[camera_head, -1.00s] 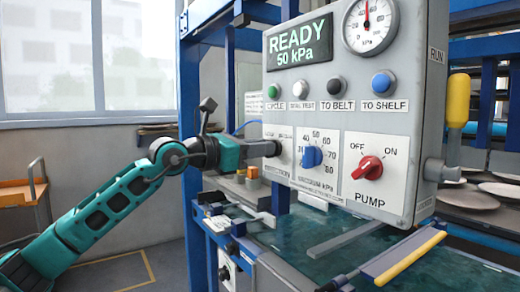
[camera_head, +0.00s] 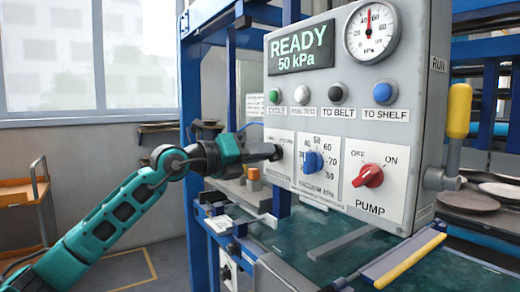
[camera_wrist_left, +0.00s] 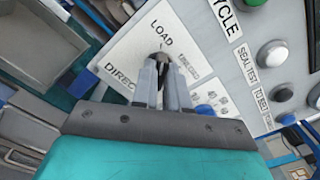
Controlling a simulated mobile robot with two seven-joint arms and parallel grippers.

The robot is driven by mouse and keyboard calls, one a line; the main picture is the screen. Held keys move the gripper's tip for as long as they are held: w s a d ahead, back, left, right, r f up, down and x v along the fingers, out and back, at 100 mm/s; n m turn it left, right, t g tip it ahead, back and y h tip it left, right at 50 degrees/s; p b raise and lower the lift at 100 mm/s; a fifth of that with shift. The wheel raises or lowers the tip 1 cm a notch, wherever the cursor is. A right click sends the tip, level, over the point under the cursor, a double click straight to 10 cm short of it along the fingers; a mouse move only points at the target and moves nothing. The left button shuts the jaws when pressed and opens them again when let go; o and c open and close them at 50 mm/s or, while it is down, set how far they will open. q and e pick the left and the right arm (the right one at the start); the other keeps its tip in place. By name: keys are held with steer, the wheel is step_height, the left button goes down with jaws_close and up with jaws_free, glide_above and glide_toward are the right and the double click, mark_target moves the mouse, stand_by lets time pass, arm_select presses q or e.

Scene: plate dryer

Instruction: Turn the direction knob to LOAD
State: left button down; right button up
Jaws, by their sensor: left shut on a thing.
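The direction knob (camera_wrist_left: 163,57) is a small dark knob on a white plate of the grey control panel (camera_head: 418,120). In the left wrist view the LOAD label (camera_wrist_left: 161,33) is just above it and the partly covered DIRECTION label (camera_wrist_left: 120,80) is to its lower left. My left gripper (camera_wrist_left: 160,64) is shut on the knob; its fingers hide most of it, so I cannot tell which way it points. In the head view my left gripper (camera_head: 276,152) reaches the panel's left side and covers the knob. My right gripper is not in view.
Right of the direction plate are the blue vacuum knob (camera_head: 312,161) and red pump knob (camera_head: 368,176). Several buttons sit above, under a READY 50 kPa display (camera_head: 300,48). A yellow-handled RUN lever (camera_head: 459,110) is on the panel's right side.

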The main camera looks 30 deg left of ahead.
arm_select(q)
steer(key=shift+n, duration=0.5)
steer(key=c, duration=1.1)
jaws_free()
steer(key=shift+c, duration=0.2)
steer(key=b+v, duration=0.5)
steer(key=v, duration=0.8)
